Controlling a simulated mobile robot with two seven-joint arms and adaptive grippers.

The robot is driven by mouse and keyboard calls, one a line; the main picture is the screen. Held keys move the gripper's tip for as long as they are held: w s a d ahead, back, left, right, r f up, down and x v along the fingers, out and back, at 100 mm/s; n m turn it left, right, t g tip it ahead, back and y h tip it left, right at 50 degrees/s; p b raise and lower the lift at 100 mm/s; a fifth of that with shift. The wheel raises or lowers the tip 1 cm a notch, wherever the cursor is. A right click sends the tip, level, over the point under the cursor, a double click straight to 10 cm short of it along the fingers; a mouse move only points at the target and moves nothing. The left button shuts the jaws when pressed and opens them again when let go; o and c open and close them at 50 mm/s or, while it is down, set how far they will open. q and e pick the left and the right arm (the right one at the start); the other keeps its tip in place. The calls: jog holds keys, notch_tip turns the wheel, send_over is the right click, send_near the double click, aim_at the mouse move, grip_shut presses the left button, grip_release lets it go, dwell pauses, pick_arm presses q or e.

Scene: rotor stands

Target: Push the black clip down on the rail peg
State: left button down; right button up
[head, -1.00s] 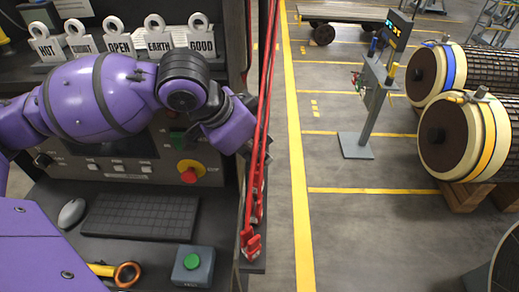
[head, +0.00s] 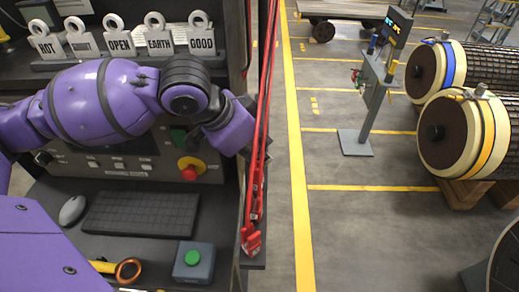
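My purple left arm (head: 105,95) reaches in from the left across the console. Its wrist (head: 228,125) ends beside the console's right edge, next to the red cables. The fingers cannot be made out there, so I cannot tell if this gripper is open or shut. Red clips (head: 251,240) with long red cables (head: 262,90) hang at a narrow dark rail (head: 256,263) along the console's right side. I cannot make out the black clip or a bare peg; the wrist and cables may hide them. My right gripper is not in view.
The console holds a red button on a yellow base (head: 190,168), a keyboard (head: 140,214), a mouse (head: 72,210) and a green button box (head: 194,262). Label tags (head: 120,42) stand behind the arm. Open floor (head: 360,240) lies right of the rail.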

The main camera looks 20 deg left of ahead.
pick_arm(q)
jog(key=shift+s+a+f, duration=0.1)
jog(key=shift+s+f, duration=0.05)
jog(key=shift+f, duration=0.3)
jog(key=shift+s+a+f, duration=0.1)
jog(key=shift+f, duration=0.3)
jog(key=c, duration=1.9)
grip_release()
jog(key=o, duration=0.3)
jog(key=shift+w, duration=0.15)
jog(key=shift+o, duration=0.6)
jog(key=shift+a, duration=0.1)
jog(key=shift+w+r, duration=0.1)
jog(key=shift+r, duration=0.05)
